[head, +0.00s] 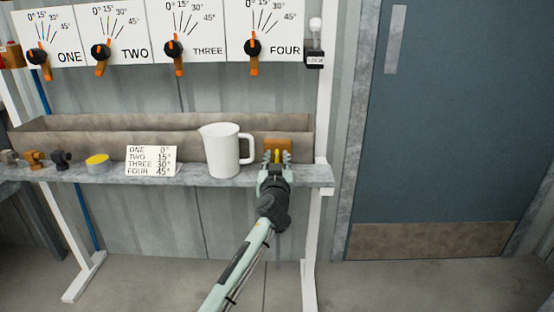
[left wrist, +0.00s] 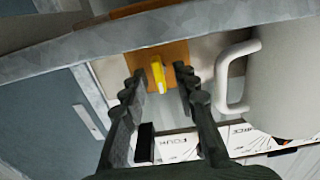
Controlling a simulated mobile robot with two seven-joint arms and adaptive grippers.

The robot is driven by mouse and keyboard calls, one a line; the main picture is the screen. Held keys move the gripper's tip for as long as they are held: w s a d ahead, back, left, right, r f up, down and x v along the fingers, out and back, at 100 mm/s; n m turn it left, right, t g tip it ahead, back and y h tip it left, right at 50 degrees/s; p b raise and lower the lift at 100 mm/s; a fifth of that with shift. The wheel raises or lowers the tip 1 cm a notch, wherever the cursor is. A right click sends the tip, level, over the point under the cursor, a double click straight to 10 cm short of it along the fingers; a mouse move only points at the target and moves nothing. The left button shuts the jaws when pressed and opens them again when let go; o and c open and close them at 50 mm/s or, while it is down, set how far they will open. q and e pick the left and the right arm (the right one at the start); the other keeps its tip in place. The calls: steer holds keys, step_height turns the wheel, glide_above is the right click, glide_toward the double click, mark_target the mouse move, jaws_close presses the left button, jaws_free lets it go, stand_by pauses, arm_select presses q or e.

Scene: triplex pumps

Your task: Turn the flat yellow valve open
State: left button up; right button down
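The yellow valve handle (left wrist: 158,70) is a narrow bar in front of an orange-brown block (left wrist: 172,50). In the head view the block (head: 284,143) sits at the right end of the grey shelf, and only a bit of yellow shows. My left gripper (head: 276,157) is at the block; in the left wrist view its two dark fingers (left wrist: 159,76) stand apart on either side of the yellow handle. A gap shows on each side, so the fingers do not appear closed on it. My right gripper is not in view.
A white pitcher (head: 222,151) stands close to the left of the gripper. A card with angles (head: 151,160), a yellow-topped round piece (head: 97,163) and small fittings (head: 34,160) sit further left. A trough (head: 90,143) runs behind; dials (head: 173,47) hang above.

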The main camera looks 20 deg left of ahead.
arm_select(q)
jaws_close()
